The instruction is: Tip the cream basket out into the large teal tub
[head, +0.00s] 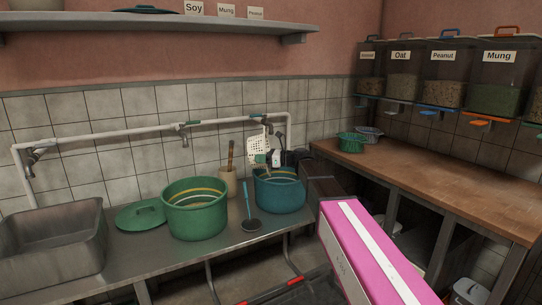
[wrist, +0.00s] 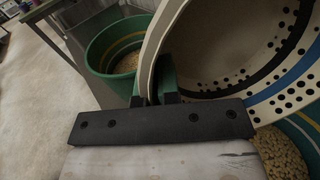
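The cream basket (head: 258,144), with dark round holes, is in the air above the large teal tub (head: 281,195) on the steel counter. In the wrist view the basket (wrist: 225,50) fills the upper right, steeply tilted, and the inside I can see looks bare. My gripper (wrist: 155,97) is shut on the basket's rim; in the head view the gripper (head: 276,157) is small and partly hidden. The teal tub (wrist: 305,135) shows at lower right in the wrist view, under the basket, with pale beans (wrist: 278,155) in it.
A green tub (head: 195,215) stands left of the teal tub; the wrist view shows pale beans inside it. A ladle (head: 247,205), a utensil pot (head: 228,186), a green lid (head: 140,216) and a sink (head: 50,245) share the counter. A water pipe (head: 110,131) runs behind.

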